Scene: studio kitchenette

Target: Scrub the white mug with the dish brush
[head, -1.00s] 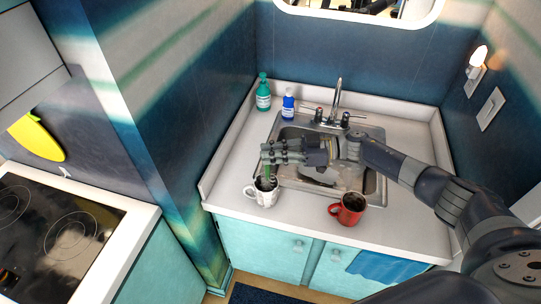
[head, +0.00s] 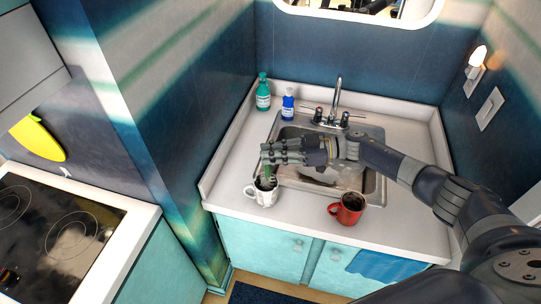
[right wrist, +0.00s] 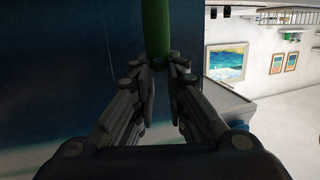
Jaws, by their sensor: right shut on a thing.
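The white mug (head: 265,197) stands upright on the counter's front edge, left of the sink, with dark markings on its side and its handle to the left. My right gripper (head: 268,156) reaches in from the right over the sink and is shut on the green dish brush (head: 265,171). The brush's green handle also shows between the fingers in the right wrist view (right wrist: 155,28). The brush points down into the mug's mouth, and its head is hidden inside. I cannot tell whether it touches the mug's wall. My left gripper is not in view.
A red mug (head: 347,208) stands on the counter right of the white mug. The metal sink (head: 376,187) with its faucet (head: 337,100) lies behind. A teal bottle (head: 263,93) and a blue bottle (head: 288,104) stand at the back left. A stovetop (head: 55,235) is at the left.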

